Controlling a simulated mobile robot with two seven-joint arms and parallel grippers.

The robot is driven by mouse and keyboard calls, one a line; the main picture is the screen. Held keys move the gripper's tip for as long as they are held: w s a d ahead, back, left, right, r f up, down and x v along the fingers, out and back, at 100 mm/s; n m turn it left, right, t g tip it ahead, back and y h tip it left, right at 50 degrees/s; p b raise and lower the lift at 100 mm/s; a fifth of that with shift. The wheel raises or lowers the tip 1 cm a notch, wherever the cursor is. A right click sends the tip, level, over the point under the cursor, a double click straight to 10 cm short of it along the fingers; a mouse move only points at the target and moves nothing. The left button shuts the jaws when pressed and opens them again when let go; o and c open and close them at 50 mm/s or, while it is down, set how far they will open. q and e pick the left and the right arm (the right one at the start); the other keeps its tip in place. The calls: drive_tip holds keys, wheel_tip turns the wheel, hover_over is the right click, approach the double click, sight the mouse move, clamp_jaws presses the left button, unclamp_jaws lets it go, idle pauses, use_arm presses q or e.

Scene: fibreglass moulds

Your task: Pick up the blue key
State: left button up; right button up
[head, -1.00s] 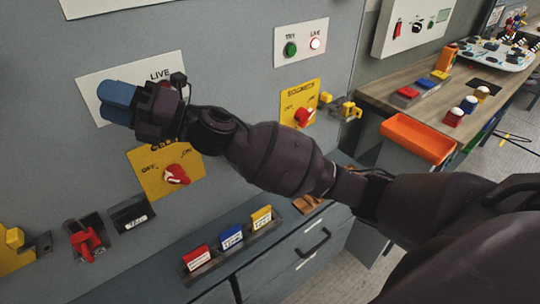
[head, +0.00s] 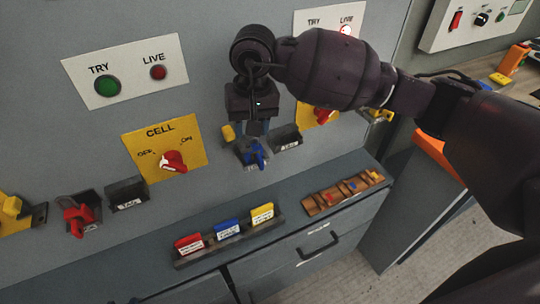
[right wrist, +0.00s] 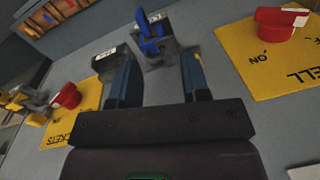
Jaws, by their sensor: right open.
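The blue key (head: 256,153) sits in a grey lock block on the panel wall, to the right of the yellow CELL plate. My right gripper (head: 257,127) is just above it in the head view, pointing down, and partly covers the block. In the right wrist view the blue key (right wrist: 150,42) shows beyond the fingertips, between the lines of the two blue fingers. The right gripper (right wrist: 158,68) is open and its gap is empty. My left gripper is not in view.
A red key (head: 80,216) sits in a similar block at left. A ledge below carries red, blue and yellow tags (head: 226,229) and a brown wooden rack (head: 344,193). A red CELL switch (head: 173,162) projects from the wall.

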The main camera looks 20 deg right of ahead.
sight(259, 157)
drive_tip(key=f, duration=0.3)
drive_tip(key=d+f+n, duration=0.1)
drive_tip(key=f, duration=0.2)
drive_tip(key=f+n+h+p, duration=0.1)
drive_tip(key=f, duration=0.3)
drive_tip(key=shift+w+d, duration=0.1)
drive_tip(key=shift+d, duration=0.15)
drive_tip(key=shift+f, duration=0.45)
clamp_jaws()
